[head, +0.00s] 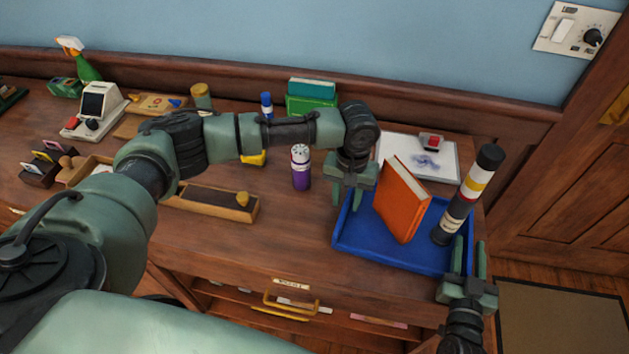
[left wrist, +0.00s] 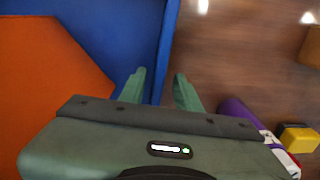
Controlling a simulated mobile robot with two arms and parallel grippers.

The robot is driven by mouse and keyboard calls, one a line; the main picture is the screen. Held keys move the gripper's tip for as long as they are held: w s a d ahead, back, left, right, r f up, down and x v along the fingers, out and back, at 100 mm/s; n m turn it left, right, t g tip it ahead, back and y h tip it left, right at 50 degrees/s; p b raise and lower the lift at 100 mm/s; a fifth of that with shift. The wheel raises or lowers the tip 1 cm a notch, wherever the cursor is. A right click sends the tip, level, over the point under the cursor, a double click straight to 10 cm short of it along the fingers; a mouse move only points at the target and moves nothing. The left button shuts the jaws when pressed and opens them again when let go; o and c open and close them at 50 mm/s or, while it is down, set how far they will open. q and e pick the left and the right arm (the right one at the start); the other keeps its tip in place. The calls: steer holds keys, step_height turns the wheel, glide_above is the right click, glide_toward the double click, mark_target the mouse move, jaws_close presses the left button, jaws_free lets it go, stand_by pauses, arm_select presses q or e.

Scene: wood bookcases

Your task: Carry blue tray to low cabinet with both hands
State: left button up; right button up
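The blue tray (head: 395,258) sits on the wooden cabinet top near its right front corner. An orange book (head: 402,203) stands in it, and a dark cylinder with white, yellow and red bands (head: 467,197) stands tilted at its right. My left gripper (head: 346,203) is at the tray's left wall, its fingers apart on either side of the wall. The left wrist view shows the blue wall (left wrist: 165,45) between the open fingers (left wrist: 160,85). My right gripper (head: 470,256) is at the tray's right wall, fingers apart; the wall's exact place between them is partly hidden.
A purple shaker (head: 301,170) stands just left of the tray. A white pad with a red-topped item (head: 420,158) lies behind it. A wooden box (head: 215,202), green books (head: 311,98) and several small items fill the left.

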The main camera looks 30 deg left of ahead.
arm_select(q)
steer(key=shift+r, duration=0.1)
arm_select(e)
steer(key=shift+s, duration=0.3)
arm_select(q)
step_height(320, 180, up, 12)
arm_select(e)
steer(key=s+d, duration=0.1)
steer(key=s, duration=1)
steer(key=shift+s+d, duration=0.15)
steer(key=shift+d, duration=0.15)
